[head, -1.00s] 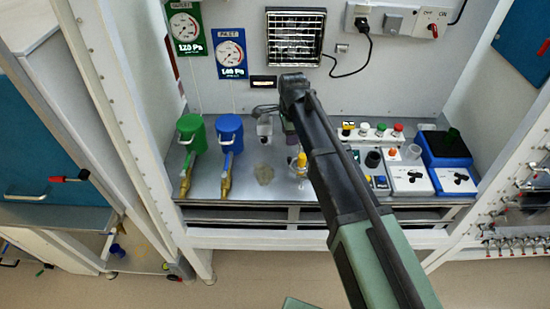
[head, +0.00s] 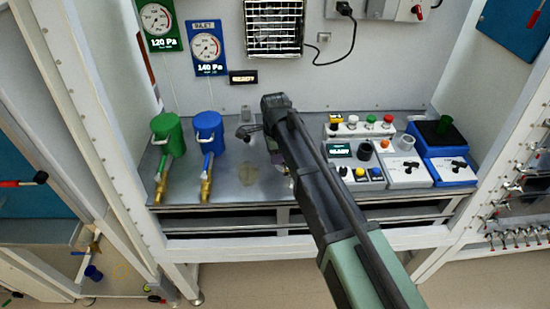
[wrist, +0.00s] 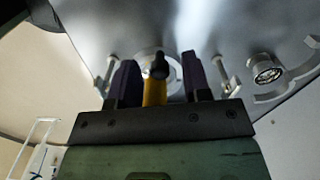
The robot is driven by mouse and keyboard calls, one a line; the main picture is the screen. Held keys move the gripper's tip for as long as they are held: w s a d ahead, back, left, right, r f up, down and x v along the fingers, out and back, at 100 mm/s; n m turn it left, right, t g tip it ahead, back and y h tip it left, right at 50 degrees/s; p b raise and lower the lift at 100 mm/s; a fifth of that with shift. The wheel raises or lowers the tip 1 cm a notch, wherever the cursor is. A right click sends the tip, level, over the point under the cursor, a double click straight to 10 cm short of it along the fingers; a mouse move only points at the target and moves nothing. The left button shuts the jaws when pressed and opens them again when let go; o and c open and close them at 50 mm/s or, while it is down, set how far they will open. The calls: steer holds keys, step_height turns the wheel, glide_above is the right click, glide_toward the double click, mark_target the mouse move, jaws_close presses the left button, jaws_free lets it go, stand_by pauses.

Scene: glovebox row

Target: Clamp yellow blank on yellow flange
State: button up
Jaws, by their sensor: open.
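In the wrist view a yellow cylindrical piece (wrist: 155,93) with a black knob on top stands between my gripper's fingers. I cannot tell whether it is the blank, the flange or both. A pale ring (wrist: 173,80) shows around its far end on the bright metal surface. My gripper (wrist: 160,78) is open, with one dark purple finger on each side of the yellow piece and a visible gap to each.
A green canister (head: 168,133) and a blue canister (head: 208,130) with brass fittings stand left on the metal bench (head: 232,190). Control boxes (head: 405,168) and a blue unit (head: 445,165) stand right. In the wrist view a round metal fitting (wrist: 267,70) lies right of my gripper.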

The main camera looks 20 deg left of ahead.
steer(key=shift+r, duration=0.1)
jaws_close()
steer(key=shift+s+d+n, duration=0.2)
steer(key=shift+d+n, duration=0.1)
steer(key=shift+n, duration=0.4)
jaws_free()
step_height(320, 180, up, 11)
steer(key=p, duration=1)
steer(key=shift+p, duration=0.4)
steer(key=shift+c, duration=0.3)
